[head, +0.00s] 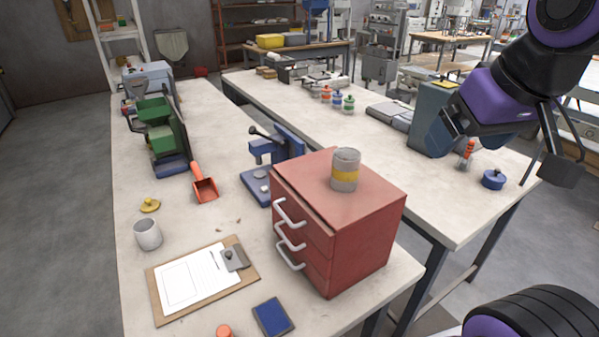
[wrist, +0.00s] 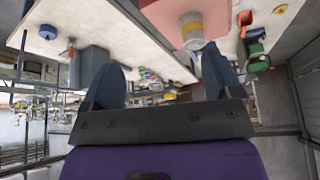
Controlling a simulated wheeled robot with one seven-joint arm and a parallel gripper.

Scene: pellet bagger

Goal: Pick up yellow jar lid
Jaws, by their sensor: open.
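The yellow jar lid (head: 150,205) is a small round lid with a knob. It lies on the left bench behind a grey jar (head: 148,234), apart from it. A small yellow spot at the top right of the wrist view (wrist: 280,9) looks like the same lid. My gripper (wrist: 162,62) is open, with nothing between its two blue-grey fingers. In the head view it hangs at the upper right, far from the lid, above the other bench.
A red drawer cabinet (head: 350,215) with a yellow-banded can (head: 345,170) stands on the near bench. A clipboard (head: 200,280), orange scoop (head: 204,187), blue press (head: 275,160) and green machine (head: 158,135) stand around. A blue lidded pot (head: 493,179) sits on the right bench.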

